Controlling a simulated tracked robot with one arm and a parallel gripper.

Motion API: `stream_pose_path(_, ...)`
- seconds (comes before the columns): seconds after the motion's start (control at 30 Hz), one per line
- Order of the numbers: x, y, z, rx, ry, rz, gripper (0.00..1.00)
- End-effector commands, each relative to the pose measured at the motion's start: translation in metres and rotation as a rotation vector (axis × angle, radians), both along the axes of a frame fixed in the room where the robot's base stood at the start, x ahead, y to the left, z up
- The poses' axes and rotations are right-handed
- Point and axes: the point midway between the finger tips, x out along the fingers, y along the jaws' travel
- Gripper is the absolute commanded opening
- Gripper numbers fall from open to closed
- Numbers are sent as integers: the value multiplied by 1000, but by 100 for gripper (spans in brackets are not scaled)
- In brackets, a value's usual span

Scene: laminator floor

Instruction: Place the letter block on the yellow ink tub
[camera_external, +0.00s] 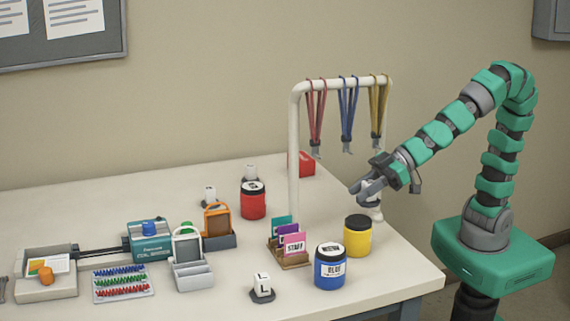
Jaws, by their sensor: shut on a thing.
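My gripper (366,190) is at the right side of the table, above and slightly behind the yellow ink tub (357,241). It is shut on a small white letter block (374,187), which is mostly hidden by the fingers; its letter cannot be read. The block is held in the air, apart from the tub. The yellow tub stands upright, and its black lid (357,221) is bare.
A blue ink tub (330,271) and a card holder (289,262) stand left of the yellow tub. A white rack (294,150) with hanging lanyards rises behind. A red tub (253,206) and other letter blocks (263,282) stand farther left. The front right table corner is clear.

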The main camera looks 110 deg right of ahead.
Motion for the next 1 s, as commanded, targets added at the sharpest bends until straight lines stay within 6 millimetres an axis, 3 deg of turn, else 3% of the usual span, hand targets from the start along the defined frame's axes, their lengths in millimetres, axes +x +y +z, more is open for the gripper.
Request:
stream_pose_path(0.1, 17, 2, 0, 0, -4, 0, 0)
stream_pose_path(0.27, 27, 4, -2, 0, -1, 0, 0)
stream_pose_path(0.43, 28, 4, -10, 2, -2, 1, 0)
stream_pose_path(0.63, 28, 5, -35, 3, -2, 2, 0)
stream_pose_path(1.0, 28, 4, -38, 0, -4, 1, 0)
